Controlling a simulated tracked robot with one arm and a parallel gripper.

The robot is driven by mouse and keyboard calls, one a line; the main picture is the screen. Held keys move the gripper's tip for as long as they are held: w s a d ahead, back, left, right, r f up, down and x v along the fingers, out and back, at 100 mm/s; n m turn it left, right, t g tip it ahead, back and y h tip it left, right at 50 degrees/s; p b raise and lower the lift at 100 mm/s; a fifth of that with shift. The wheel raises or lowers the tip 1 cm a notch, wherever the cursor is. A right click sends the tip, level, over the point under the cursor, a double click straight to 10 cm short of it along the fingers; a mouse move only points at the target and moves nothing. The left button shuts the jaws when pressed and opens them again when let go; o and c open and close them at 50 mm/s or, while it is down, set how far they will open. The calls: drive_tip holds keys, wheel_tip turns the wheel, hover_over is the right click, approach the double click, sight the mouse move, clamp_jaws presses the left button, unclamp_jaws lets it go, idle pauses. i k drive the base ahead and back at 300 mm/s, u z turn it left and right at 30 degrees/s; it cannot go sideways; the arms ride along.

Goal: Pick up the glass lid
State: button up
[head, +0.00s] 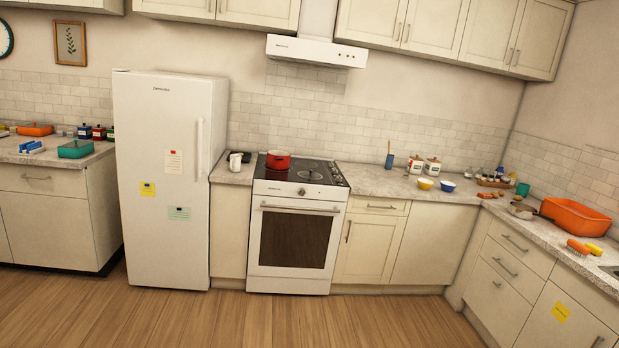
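I cannot clearly make out a glass lid from this distance. A dark round shape (311,175) lies flat on the right part of the black cooktop; I cannot tell whether it is a lid or a burner. A small metallic round item (521,209) sits on the right counter near its corner, too small to identify. A red pot (278,160) stands at the back left of the cooktop. My gripper is not in view.
The white stove (293,235) stands between a tall white fridge (168,180) and base cabinets. The right counter holds a large orange tub (575,217). Blue (448,186) and yellow (425,183) bowls sit on the back counter. The wooden floor (300,322) ahead is clear.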

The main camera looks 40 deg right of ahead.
sight(311, 175)
drive_tip(key=z, duration=0.15)
drive_tip(key=i, duration=0.7)
drive_tip(key=z, duration=0.4)
drive_tip(key=i, duration=1.3)
drive_tip(key=z, duration=0.55)
drive_tip(key=i, duration=3.85)
drive_tip(key=u, duration=0.25)
